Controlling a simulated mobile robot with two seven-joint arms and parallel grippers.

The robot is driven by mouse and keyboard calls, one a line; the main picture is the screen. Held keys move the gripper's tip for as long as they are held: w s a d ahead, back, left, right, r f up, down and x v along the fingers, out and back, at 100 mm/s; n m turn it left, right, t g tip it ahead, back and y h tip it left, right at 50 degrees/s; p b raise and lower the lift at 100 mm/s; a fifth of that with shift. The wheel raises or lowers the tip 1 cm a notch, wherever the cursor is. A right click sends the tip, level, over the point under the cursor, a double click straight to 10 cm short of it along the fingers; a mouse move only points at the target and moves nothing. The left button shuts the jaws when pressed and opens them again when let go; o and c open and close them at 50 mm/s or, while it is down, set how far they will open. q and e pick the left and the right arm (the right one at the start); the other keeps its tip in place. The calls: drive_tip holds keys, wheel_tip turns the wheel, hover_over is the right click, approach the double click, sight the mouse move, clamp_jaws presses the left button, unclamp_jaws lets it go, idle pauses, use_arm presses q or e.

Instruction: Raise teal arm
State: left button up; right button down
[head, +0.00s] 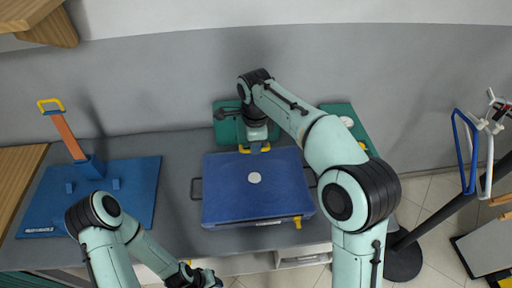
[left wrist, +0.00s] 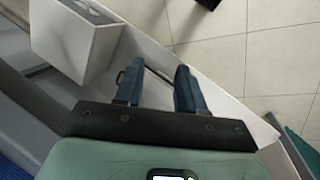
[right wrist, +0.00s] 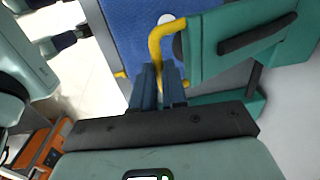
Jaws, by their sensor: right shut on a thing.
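The teal arm (right wrist: 235,45) shows in the right wrist view as a teal block with a dark bar and a yellow handle (right wrist: 158,42). My right gripper (right wrist: 160,75) is shut on the yellow handle. In the head view the yellow handle (head: 246,149) shows at the back edge of a blue case, under my right gripper (head: 257,145). Teal parts (head: 226,130) show behind the case; my arm hides much of the middle. My left gripper (left wrist: 155,85) is open and empty, low at the counter's front edge.
The flat blue case (head: 230,190) with a white disc and dark side handles lies on the grey counter (head: 180,180). At left, an orange arm (head: 68,135) with a yellow handle stands tilted on a blue board (head: 140,180). A rack with hangers (head: 465,150) stands at right.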

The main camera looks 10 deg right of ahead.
use_arm(q)
drive_tip(key=c, duration=0.6)
drive_tip(key=shift+s+n, duration=0.15)
drive_tip(key=shift+n, duration=0.15)
clamp_jaws()
drive_tip(key=w+d+r+n+g+h, duration=0.2)
drive_tip(key=d+r+n+h, duration=0.3)
drive_tip(key=r+n, duration=0.15)
drive_tip(key=w+d+r+n+g+h, duration=0.2)
drive_tip(key=d+r+n+g+h, duration=0.1)
drive_tip(key=d+r+n+h, duration=0.3)
drive_tip(key=w+a+r+n+t+h, duration=0.3)
drive_tip(key=w+r+n+t+h, duration=0.1)
drive_tip(key=w+r+n+t, duration=0.4)
drive_tip(key=w+a+r+n+t+h, duration=0.35)
drive_tip(key=w+r+n+t, duration=0.2)
drive_tip(key=w+r, duration=0.45)
drive_tip(key=x, duration=1)
drive_tip(key=shift+w+t, duration=0.35)
drive_tip(key=shift+t, duration=0.1)
